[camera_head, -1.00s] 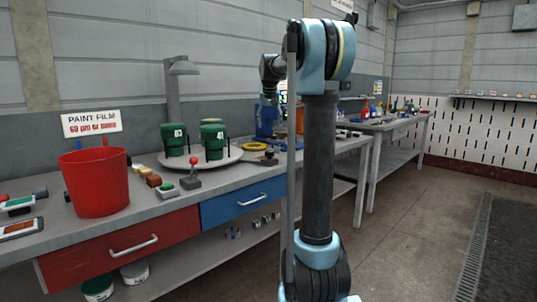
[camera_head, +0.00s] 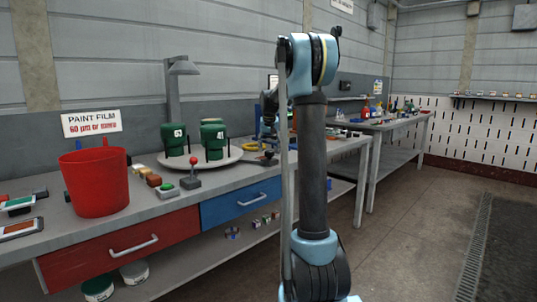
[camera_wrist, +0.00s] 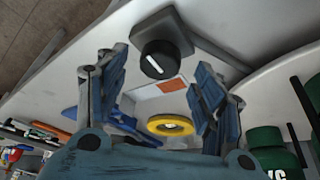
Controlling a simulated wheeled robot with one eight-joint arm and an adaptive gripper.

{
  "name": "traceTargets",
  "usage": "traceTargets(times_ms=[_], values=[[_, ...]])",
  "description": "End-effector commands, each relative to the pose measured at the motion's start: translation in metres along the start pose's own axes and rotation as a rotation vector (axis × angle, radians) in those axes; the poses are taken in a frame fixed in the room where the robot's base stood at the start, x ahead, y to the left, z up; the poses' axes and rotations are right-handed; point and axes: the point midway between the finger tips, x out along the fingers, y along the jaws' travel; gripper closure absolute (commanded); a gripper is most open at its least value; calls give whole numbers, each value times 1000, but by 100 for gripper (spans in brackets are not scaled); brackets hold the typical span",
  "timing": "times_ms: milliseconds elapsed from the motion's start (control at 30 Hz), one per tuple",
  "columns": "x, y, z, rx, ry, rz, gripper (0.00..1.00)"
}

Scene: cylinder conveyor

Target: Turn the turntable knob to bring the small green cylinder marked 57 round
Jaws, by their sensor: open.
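The turntable knob (camera_wrist: 160,60) is black and round with a white mark, on a dark square base, in the wrist view. My gripper (camera_wrist: 155,68) is open, with one finger on each side of the knob; I cannot tell whether they touch it. The pale turntable (camera_head: 226,161) carries several green cylinders. A front left one (camera_head: 174,139) and a front right one (camera_head: 213,146) bear white numbers; the right reads 41, the left is unclear. Another stands behind the right one. I cannot read 57 on any. In the wrist view, the turntable's edge (camera_wrist: 262,88) is at the right.
A yellow ring (camera_wrist: 171,125) lies on the bench near the knob. A red-topped lever (camera_head: 192,174) stands in front of the turntable. A red bucket (camera_head: 95,185) and a lamp (camera_head: 174,95) are farther left and behind.

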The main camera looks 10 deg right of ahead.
Motion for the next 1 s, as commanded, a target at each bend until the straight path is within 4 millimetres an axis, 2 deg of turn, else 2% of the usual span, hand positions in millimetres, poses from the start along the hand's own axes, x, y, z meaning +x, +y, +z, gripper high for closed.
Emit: traceTargets(times_ms=[100,233,633,800,833,1000], values=[[16,0,0,0,0,0,38],[27,0,0,0,0,0,38],[33,0,0,0,0,0,38],[33,0,0,0,0,0,77],[33,0,0,0,0,0,81],[33,-2,0,1,0,0,81]])
